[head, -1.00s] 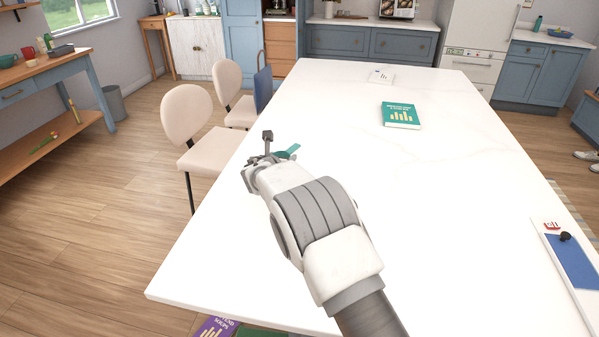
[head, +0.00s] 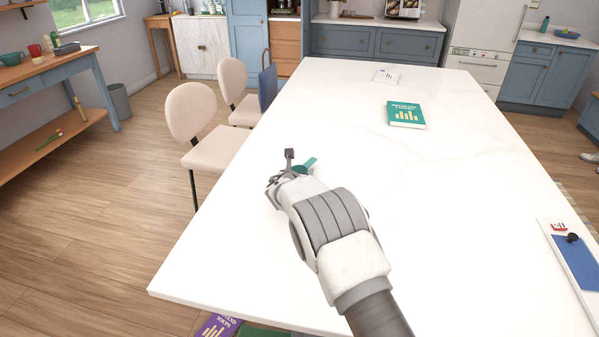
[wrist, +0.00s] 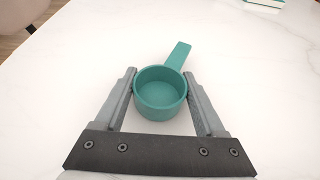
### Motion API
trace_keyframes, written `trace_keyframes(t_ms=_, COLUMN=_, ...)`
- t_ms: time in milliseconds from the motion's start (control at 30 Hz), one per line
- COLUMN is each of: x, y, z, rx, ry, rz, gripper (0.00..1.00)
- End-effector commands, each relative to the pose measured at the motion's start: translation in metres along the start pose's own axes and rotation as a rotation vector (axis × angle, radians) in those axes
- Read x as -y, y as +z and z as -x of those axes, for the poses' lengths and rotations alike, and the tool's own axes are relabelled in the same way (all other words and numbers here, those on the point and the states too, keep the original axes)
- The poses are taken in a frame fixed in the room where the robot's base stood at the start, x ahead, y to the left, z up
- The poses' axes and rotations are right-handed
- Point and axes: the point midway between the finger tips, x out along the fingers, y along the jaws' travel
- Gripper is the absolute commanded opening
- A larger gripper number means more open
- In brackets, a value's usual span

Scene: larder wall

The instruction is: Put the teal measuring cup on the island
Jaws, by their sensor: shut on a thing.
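The teal measuring cup (wrist: 160,101) is upright between the two fingers of my gripper (wrist: 160,92), its handle pointing up and right in the wrist view. The fingers press on both sides of its bowl. In the head view only part of the teal measuring cup (head: 306,165) shows past my gripper (head: 284,172); the rest is hidden. The cup is over the white marble-topped island (head: 350,110), near its left edge. I cannot tell whether its base touches the top.
A teal book (head: 406,115) and a small white item (head: 386,76) lie farther back on the island. A blue and white board (head: 577,262) lies at the right. Two pale chairs (head: 192,112) stand along the left edge. The middle of the top is clear.

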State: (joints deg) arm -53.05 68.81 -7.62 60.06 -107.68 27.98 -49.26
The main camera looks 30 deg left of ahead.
Motion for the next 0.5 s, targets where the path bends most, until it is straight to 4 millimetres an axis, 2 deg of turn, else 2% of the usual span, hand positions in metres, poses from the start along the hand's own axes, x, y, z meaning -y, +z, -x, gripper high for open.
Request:
trace_keyframes(t_ms=33, x=-0.0001, y=-0.0029, z=-0.0011, rx=0.0, ry=0.0, rz=0.0, gripper=0.16)
trace_keyframes(t_ms=67, x=-0.0001, y=-0.0019, z=-0.0007, rx=0.0, ry=0.0, rz=0.0, gripper=0.76)
trace_keyframes(t_ms=200, x=-0.0001, y=-0.0014, z=-0.0004, rx=0.0, ry=0.0, rz=0.0, gripper=1.0)
trace_keyframes(t_ms=500, x=-0.0001, y=0.0008, z=0.0004, rx=0.0, ry=0.0, rz=0.0, gripper=1.0)
